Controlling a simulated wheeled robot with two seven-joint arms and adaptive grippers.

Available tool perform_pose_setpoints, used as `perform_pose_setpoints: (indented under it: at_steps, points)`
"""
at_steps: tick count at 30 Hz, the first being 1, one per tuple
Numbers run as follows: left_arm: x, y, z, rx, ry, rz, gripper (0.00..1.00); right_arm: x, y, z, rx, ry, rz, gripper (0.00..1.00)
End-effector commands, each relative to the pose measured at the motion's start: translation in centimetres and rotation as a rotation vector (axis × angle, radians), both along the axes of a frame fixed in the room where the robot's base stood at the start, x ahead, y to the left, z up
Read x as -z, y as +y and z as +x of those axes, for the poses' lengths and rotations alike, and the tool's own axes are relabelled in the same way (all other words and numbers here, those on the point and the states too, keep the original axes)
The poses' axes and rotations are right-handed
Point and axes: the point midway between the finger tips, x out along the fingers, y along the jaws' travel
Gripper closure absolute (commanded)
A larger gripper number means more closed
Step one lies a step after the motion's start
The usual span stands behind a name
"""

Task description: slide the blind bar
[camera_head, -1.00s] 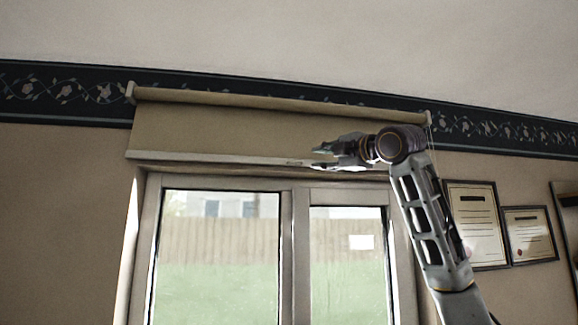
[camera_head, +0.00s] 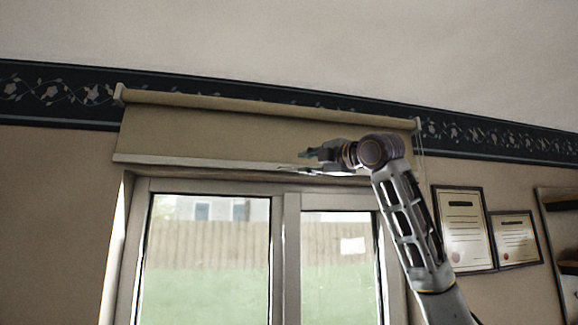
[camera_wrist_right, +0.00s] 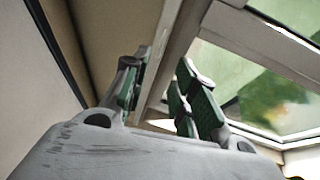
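The roller blind (camera_head: 210,132) hangs a short way down above the window, and its pale bar (camera_head: 190,161) runs along the lower edge. My right gripper (camera_head: 305,162) is at the bar, right of its middle, and hides part of it. In the right wrist view the gripper (camera_wrist_right: 160,92) has its green-padded fingers apart. The bar (camera_wrist_right: 158,50) shows as a pale strip in the gap between them. I cannot tell whether a finger touches it. My left gripper is in neither view.
The window frame (camera_head: 284,255) and its panes lie just below the bar. Two framed certificates (camera_head: 460,229) hang on the wall to the right of my right arm. A shelf unit (camera_head: 548,240) stands at the right edge. The wall left of the window is clear.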

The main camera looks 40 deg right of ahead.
Motion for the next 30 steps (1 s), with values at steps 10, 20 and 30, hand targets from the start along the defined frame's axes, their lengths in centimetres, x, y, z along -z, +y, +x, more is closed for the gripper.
perform_pose_setpoints:
  at_steps: [10,20,30]
  points:
    - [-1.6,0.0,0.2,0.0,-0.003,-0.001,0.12,-0.7,-0.5,4.7,-0.001,0.003,0.0,0.72]
    - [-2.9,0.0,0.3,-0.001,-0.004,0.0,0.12,-1.3,-0.9,8.7,-0.002,0.002,0.001,0.72]
    - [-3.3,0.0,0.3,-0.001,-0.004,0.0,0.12,-1.3,-1.1,10.4,0.0,0.001,0.0,0.72]
